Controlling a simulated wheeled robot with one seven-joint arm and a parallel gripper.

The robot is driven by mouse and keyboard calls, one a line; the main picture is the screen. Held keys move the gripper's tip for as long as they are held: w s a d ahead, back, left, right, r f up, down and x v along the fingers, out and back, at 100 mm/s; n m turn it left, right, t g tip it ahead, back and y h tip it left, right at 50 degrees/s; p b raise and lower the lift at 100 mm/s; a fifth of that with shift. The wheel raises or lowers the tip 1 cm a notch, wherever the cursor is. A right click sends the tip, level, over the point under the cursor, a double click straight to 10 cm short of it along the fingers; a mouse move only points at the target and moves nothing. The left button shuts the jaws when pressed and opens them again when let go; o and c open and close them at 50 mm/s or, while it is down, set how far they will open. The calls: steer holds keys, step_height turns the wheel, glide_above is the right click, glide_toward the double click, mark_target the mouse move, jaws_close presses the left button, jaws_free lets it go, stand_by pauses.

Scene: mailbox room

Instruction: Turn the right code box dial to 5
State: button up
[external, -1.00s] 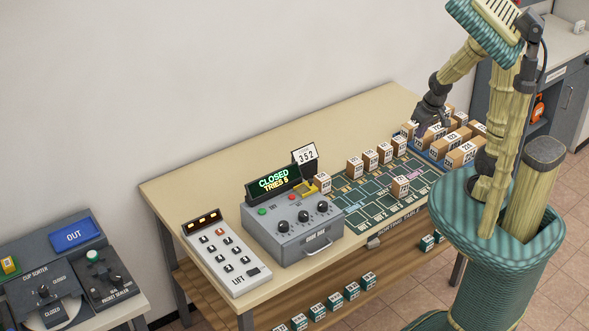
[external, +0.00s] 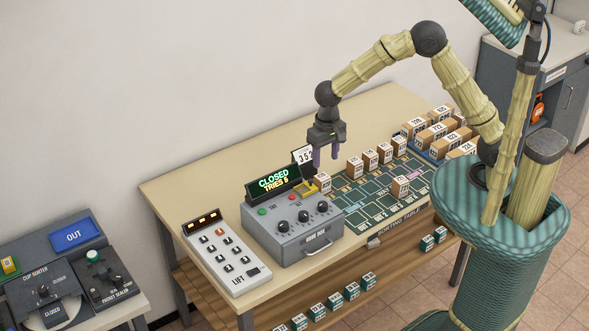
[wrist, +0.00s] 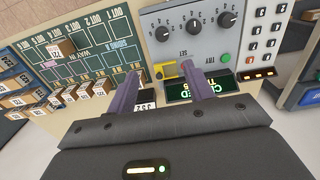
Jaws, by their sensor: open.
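The grey code box (external: 292,228) stands on the table with three black dials on its sloped top and a display reading CLOSED, TRIES 6. The right dial (external: 322,206) is the one nearest the sorting mat. The dials also show upside down at the top of the wrist view, where this same dial (wrist: 162,33) is leftmost. Its exact setting is too small to read. My gripper (external: 328,160) is open and empty, pointing down above the back right of the code box, near the 352 card. Its purple fingers (wrist: 160,90) are apart from the dials.
The 352 card (external: 304,155) stands behind the box. A small yellow part (external: 308,188) sits at the box's back right. Small cartons (external: 354,167) stand on the green sorting mat (external: 380,190) to the right. The lift keypad (external: 226,255) is at left.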

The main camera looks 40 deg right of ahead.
mark_target(323, 204)
steer(key=shift+s+a, duration=0.2)
steer(key=shift+a, duration=0.1)
steer(key=shift+f, duration=0.1)
step_height(323, 204, down, 17)
steer(key=p, duration=0.5)
steer(key=shift+f, duration=0.1)
steer(key=c, duration=1)
